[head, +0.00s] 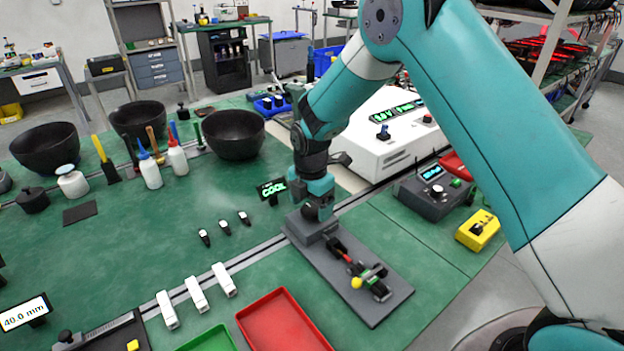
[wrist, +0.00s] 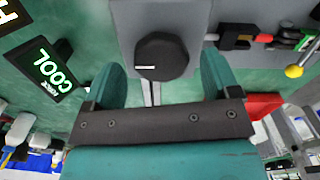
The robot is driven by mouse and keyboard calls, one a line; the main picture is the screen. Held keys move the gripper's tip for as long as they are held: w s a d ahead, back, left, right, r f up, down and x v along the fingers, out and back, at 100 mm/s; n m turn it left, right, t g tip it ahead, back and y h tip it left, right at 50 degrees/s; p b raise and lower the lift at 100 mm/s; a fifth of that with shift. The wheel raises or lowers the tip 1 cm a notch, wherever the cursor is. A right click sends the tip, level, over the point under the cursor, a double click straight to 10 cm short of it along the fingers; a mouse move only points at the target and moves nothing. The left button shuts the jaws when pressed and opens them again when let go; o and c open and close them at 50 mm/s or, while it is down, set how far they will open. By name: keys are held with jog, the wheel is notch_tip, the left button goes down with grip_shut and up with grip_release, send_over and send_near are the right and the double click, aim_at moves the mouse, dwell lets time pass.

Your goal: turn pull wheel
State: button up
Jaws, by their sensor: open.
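The pull wheel appears to be the round black knob (wrist: 162,57) with a white mark, on a grey block in the wrist view. The block (head: 308,226) stands at the far left end of a grey base plate (head: 345,300) in the head view. There my gripper (head: 318,207) is down at the block and the knob is hidden. In the wrist view my gripper (wrist: 162,70) is open, with one teal finger to each side of the knob. I cannot tell whether either finger touches it.
A red and black clamp part (head: 338,250) and a yellow ball (head: 356,283) sit on the plate. A small display reading COOL (head: 272,188) stands just left of the gripper. A red tray (head: 283,325) lies in front; a white instrument (head: 385,135) stands behind.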

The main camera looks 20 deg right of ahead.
aim_at(311, 209)
notch_tip(311, 209, up, 17)
jog(key=b, duration=0.1)
jog(key=shift+b, duration=0.3)
jog(key=shift+f, duration=0.1)
jog(key=s+a+r+m+y, duration=0.2)
jog(key=s+m, duration=0.6)
jog(key=s, duration=0.7)
jog(key=s+a+r+m+y, duration=0.1)
jog(key=s+m, duration=0.7)
jog(key=s, duration=0.8)
jog(key=shift+a+r+m+y, duration=0.4)
jog(key=shift+r+y, duration=0.05)
jog(key=shift+y, duration=0.15)
